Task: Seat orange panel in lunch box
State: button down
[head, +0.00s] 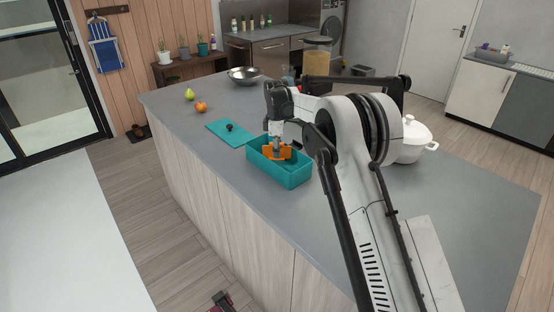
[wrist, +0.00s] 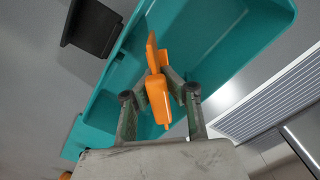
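The teal lunch box (head: 275,174) stands open on the grey counter, left of my arm. It also shows behind my gripper in the wrist view (wrist: 258,40). My gripper (head: 277,149) points down at the box opening. In the wrist view my gripper (wrist: 158,76) has its fingers closed on both sides of the orange panel (wrist: 159,98). In the head view the orange panel (head: 286,152) shows at about the box's rim, partly hidden by the gripper. The panel's lower edge is hidden, so I cannot tell whether it touches the box floor.
A teal lid (head: 226,135) with a dark knob lies beside the box. An orange fruit (head: 201,107), a pear (head: 189,94) and a metal bowl (head: 244,75) are farther back on the counter (head: 185,125). A white pot (head: 412,142) stands right of my arm.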

jog(key=shift+f, duration=1.85)
jog(key=shift+f, duration=0.15)
jog(key=c, duration=1.9)
grip_release()
notch_tip(320, 180, up, 12)
jog(key=shift+r, duration=0.2)
